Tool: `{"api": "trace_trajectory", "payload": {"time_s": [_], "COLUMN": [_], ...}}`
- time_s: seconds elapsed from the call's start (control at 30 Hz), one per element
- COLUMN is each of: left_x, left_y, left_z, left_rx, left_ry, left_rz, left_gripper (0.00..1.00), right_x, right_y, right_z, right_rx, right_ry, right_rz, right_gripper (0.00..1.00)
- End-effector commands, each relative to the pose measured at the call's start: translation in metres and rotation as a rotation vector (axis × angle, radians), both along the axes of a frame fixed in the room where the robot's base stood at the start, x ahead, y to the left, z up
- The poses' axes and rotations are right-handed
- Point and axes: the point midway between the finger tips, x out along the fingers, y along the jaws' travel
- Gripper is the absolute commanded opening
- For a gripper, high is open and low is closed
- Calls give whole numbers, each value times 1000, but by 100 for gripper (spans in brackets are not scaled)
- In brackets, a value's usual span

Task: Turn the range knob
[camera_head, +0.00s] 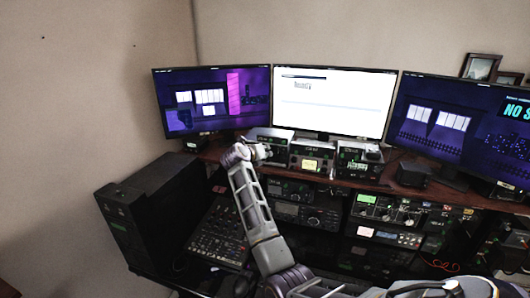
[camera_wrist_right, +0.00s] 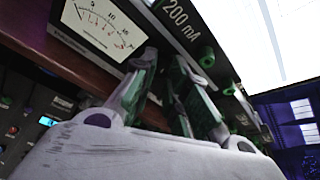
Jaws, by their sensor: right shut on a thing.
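My right gripper (camera_head: 254,152) reaches up to the front of the leftmost small meter box (camera_head: 271,134), below the middle monitor. In the right wrist view the gripper (camera_wrist_right: 166,66) has its two fingers up against the box's front panel, with a gap between them. It is shut on the range knob, which is mostly hidden between the fingers. The panel shows a white dial meter (camera_wrist_right: 98,25) left of the fingers and a "200 mA" label (camera_wrist_right: 180,18) above right. A green terminal (camera_wrist_right: 207,57) sits just right of the fingers. My left gripper is not in view.
Two similar meter boxes (camera_head: 312,156) (camera_head: 358,160) stand to the right on the wooden shelf. Radio equipment (camera_head: 308,215) fills the racks below. Three monitors stand behind, including the white-screened middle one (camera_head: 333,103). A black computer tower (camera_head: 150,205) stands at left.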

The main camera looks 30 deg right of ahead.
Motion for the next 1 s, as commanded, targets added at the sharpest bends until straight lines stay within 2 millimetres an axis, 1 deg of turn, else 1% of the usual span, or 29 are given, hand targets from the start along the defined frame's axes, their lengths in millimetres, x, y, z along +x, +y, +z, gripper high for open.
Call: {"api": "trace_trajectory", "payload": {"time_s": [0.2,0.5,0.7,1.0], "left_x": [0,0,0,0], "left_y": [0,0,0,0], "left_z": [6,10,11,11], "left_rx": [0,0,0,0], "left_ry": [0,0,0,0], "left_rz": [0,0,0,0], "left_gripper": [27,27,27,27], "right_x": [2,3,3,3], "right_y": [3,3,3,3], "right_z": [-1,-2,-3,-3], "right_rx": [-87,-204,-241,-252], "right_ry": [107,243,285,296], "right_rz": [3,2,2,2], "right_gripper": [0,0,0,0]}}
